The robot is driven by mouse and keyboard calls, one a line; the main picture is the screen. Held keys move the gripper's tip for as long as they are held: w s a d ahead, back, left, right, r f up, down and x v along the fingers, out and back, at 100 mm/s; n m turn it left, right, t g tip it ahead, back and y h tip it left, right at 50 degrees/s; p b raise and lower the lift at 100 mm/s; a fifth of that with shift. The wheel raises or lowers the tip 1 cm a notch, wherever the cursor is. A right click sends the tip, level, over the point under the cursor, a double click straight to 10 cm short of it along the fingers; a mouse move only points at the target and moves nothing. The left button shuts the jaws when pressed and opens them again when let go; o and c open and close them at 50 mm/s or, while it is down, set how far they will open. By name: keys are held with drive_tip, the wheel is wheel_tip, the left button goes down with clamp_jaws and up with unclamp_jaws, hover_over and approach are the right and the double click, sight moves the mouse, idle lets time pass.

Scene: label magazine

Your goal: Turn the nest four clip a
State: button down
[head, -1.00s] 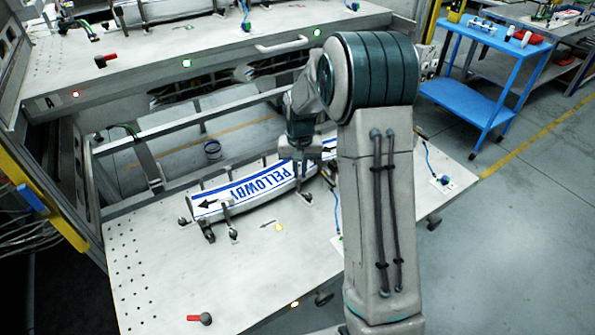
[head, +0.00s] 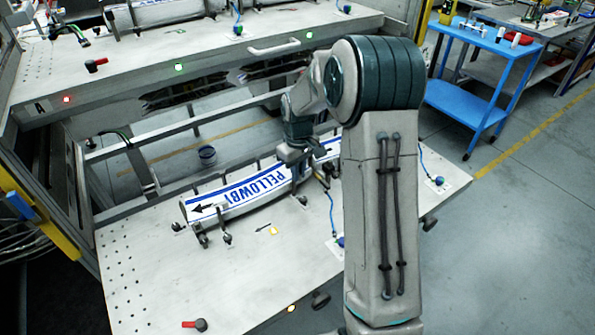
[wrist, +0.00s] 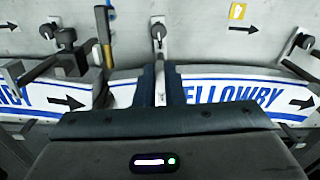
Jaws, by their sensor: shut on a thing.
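A curved white label with blue bands and the word PELLOWBY (head: 235,197) lies in its nest on the grey lower deck; it also shows in the wrist view (wrist: 225,92). A second such label (wrist: 18,97) lies left of it in the wrist view. My gripper (wrist: 160,88) is at the end of the PELLOWBY label, by the gap between the two. Its fingers are shut on the lever of a clip (wrist: 158,34), whose round dark pivot shows beyond the fingertips. In the head view my gripper (head: 297,172) partly hides this spot.
Other clips stand along the labels, one with a tall dark post (wrist: 104,35) left of my fingers. A red-handled knob (head: 195,325) is at the deck's front. An upper deck (head: 130,75) overhangs behind. A blue cart (head: 465,100) stands right.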

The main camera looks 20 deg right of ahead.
drive_tip(key=shift+w+r, duration=0.1)
idle(0.3)
drive_tip(key=c, duration=1.5)
unclamp_jaws()
wheel_tip(320, 180, up, 14)
drive_tip(key=shift+f, duration=0.1)
drive_tip(key=s+a+m+t, duration=0.1)
drive_tip(key=s, duration=0.8)
drive_tip(key=s+a+m+t, duration=0.1)
drive_tip(key=s+m, duration=0.1)
drive_tip(key=s, duration=0.7)
drive_tip(key=s+a+f+m+t, duration=0.1)
drive_tip(key=s+m, duration=0.1)
drive_tip(key=s, duration=0.7)
drive_tip(key=shift+s, duration=0.25)
